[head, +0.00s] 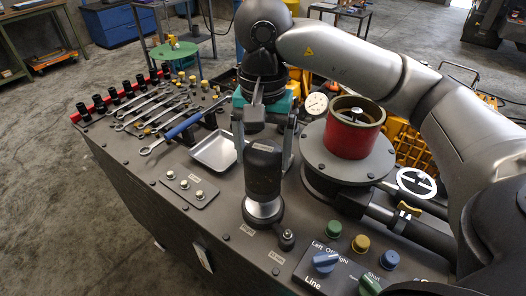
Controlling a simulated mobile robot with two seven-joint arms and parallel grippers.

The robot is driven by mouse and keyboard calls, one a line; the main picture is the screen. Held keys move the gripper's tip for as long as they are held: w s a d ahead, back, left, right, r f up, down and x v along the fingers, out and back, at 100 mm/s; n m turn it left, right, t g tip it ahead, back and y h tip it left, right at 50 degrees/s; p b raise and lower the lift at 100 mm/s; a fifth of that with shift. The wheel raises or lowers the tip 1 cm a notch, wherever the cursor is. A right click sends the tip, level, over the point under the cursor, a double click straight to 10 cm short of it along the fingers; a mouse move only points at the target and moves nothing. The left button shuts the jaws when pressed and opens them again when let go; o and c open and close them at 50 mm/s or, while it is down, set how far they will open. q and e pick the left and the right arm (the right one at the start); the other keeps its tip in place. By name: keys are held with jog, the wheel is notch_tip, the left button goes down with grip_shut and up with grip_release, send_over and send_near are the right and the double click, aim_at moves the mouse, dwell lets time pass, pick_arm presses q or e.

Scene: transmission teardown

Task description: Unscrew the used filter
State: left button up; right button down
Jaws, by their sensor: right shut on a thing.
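The used filter (263,174) looks like the upright black cylinder standing near the front of the dark bench. A silver collar and a round dark base (263,208) are below it, and the filter appears seated there. My right gripper (264,142) comes down from above, with one finger on each side of the filter's upper part. It is shut on the filter. The exact finger contact is partly hidden by the filter. My left gripper is not in view.
A red canister (354,133) on a round grey flange stands to the right. A silver tray (214,150), several wrenches (158,108) and a plate with bolts (186,186) lie to the left. A control panel with knobs (326,261) is at the front right.

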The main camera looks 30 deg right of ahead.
jog(key=shift+r+p, duration=1.85)
jog(key=shift+r, duration=1.2)
jog(key=shift+f, duration=0.1)
